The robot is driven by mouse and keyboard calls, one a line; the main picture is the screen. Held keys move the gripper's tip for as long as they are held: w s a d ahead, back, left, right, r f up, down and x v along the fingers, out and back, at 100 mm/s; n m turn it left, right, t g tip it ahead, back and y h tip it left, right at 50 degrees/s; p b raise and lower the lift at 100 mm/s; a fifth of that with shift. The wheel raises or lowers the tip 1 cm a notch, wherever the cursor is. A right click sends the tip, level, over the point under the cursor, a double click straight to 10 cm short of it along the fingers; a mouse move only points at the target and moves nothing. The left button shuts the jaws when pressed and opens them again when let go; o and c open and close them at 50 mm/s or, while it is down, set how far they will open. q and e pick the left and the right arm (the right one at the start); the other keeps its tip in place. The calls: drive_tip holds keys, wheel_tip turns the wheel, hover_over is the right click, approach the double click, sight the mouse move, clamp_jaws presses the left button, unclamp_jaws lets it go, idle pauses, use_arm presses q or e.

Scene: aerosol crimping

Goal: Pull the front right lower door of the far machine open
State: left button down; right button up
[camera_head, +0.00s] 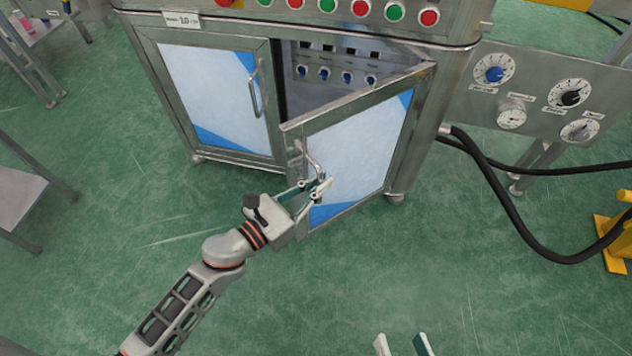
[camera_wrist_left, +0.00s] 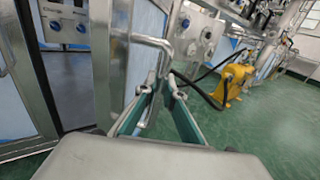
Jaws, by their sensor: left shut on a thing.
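The machine's lower right door (camera_head: 355,150) stands partly open, swung out on its right side, with a steel frame and a white and blue panel. Its bar handle (camera_head: 312,160) is at the free left edge. My left gripper (camera_head: 318,188) is shut on this handle; in the left wrist view the handle (camera_wrist_left: 150,42) runs down between the fingers (camera_wrist_left: 160,95). The lower left door (camera_head: 215,95) is closed. My right gripper (camera_head: 404,345) shows only its two fingertips, apart and empty, at the bottom edge of the head view.
Knobs (camera_head: 337,75) show inside the open cabinet. A dial panel (camera_head: 535,90) and black hoses (camera_head: 500,195) lie to the right, with a yellow stand (camera_head: 612,240) beyond. Side tables stand at the left. The green floor (camera_head: 440,270) in front of the door is clear.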

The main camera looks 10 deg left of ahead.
use_arm(q)
drive_tip(key=c, duration=2.2)
unclamp_jaws()
drive_tip(key=shift+o, duration=0.2)
drive_tip(key=v, duration=1.2)
